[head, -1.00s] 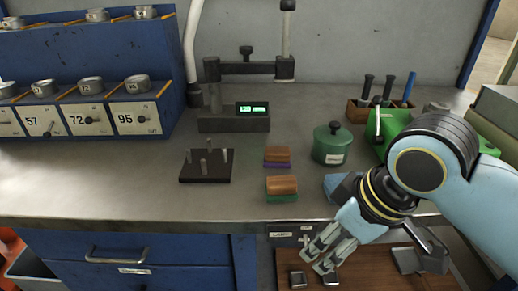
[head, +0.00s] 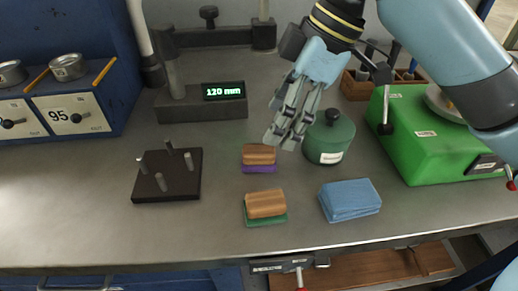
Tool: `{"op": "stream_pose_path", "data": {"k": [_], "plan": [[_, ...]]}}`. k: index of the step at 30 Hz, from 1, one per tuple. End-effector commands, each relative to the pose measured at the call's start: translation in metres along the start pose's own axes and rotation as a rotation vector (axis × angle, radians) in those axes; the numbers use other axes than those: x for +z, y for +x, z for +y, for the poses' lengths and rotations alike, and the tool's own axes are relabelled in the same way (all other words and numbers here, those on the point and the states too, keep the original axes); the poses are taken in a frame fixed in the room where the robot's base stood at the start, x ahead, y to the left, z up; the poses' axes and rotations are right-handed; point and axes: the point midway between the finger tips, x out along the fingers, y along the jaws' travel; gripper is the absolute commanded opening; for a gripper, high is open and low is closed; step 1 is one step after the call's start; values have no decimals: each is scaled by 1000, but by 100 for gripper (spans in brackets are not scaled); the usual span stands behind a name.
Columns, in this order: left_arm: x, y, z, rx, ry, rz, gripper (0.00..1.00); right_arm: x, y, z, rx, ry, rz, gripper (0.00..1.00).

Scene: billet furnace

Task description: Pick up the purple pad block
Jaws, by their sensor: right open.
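The purple pad block (head: 259,168) lies on the grey bench in the head view. It has a wooden top and a purple pad underneath. My right gripper (head: 283,140) is open and empty, with its fingers pointing down just above and to the right of the block in the picture. The fingers appear apart from the block. My left gripper is not in view.
A similar green pad block (head: 265,206) lies in front of the purple one. A green lidded pot (head: 330,138) stands close on the right, with a blue folded cloth (head: 350,200) before it. A dark pegged plate (head: 168,175) lies left, a green machine (head: 430,140) right.

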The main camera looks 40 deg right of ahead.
Motion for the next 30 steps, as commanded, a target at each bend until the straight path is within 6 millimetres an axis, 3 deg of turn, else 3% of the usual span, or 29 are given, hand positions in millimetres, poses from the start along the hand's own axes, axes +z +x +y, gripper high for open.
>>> {"op": "stream_pose_path", "data": {"k": [3, 7, 18, 27, 30], "plan": [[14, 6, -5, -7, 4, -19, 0, 0, 22, -1, -3, 4, 3, 69], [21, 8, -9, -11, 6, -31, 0, 0, 33, 0, -2, 3, 1, 69], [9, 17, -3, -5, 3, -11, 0, -1, 81, 3, -2, 4, 0, 69], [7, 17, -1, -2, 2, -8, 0, -1, 85, 3, 1, 1, -2, 69], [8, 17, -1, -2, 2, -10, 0, -1, 85, 3, 1, 1, -2, 56]]}}
